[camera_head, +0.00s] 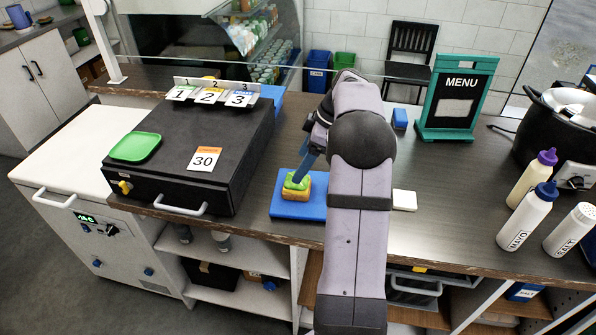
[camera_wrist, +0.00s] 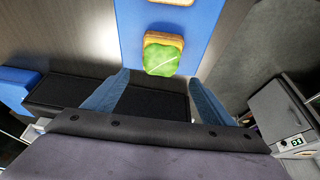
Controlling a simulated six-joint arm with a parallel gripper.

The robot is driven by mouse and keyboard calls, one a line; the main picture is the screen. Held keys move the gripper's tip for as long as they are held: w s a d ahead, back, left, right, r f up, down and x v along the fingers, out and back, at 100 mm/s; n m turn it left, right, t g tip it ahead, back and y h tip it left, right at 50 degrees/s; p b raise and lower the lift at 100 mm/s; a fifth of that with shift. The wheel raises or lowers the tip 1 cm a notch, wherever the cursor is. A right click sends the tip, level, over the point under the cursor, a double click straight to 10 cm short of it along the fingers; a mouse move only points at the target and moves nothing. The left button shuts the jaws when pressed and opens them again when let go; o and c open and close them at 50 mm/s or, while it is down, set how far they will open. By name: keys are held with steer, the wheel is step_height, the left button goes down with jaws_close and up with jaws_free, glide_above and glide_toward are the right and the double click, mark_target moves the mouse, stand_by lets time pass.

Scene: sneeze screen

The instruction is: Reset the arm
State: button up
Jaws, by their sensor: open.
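My gripper (camera_head: 306,166) is above the blue board (camera_head: 282,208) in the head view, its blue fingers pointing down toward a piece of bread (camera_head: 299,194) topped with green lettuce (camera_head: 296,182). In the wrist view, the two blue fingers (camera_wrist: 158,76) are spread apart with nothing between them. The lettuce-topped bread (camera_wrist: 160,56) lies on the blue board (camera_wrist: 206,40) beyond the fingertips. A second bread piece (camera_wrist: 170,14) is cut off at the top of the wrist view. My arm hides part of the board in the head view.
A black box (camera_head: 190,125) with a green tray (camera_head: 135,147) and number cards stands left. A white square (camera_head: 404,200) lies right of my arm. A menu stand (camera_head: 457,98), bottles (camera_head: 527,217) and a black pot (camera_head: 560,130) stand on the right. A glass screen edge crosses behind.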

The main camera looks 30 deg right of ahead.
steer(key=shift+v, duration=0.85)
